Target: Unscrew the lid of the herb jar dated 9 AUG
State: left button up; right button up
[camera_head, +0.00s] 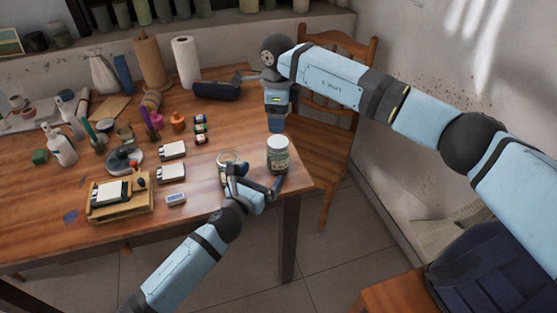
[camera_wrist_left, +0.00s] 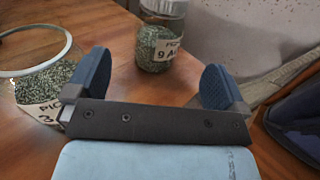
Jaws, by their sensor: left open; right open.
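The herb jar dated 9 AUG (camera_head: 278,157) stands upright near the right end of the table, with a pale top. In the left wrist view the glass jar (camera_wrist_left: 157,48) holds green herbs and its label reads "9 A…"; its top is cut off there. My left gripper (camera_head: 256,180) is open in front of this jar, with the jar beyond the gap between its fingers, apart from them. My right gripper (camera_head: 277,124) is open and points down just above the jar's top; whether it touches the lid cannot be told.
A chair (camera_head: 318,150) stands behind the table's right edge.

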aim_at(273, 160)
pick_arm(q)
jog(key=x, duration=0.8)
jog(key=shift+w+d, duration=0.15)
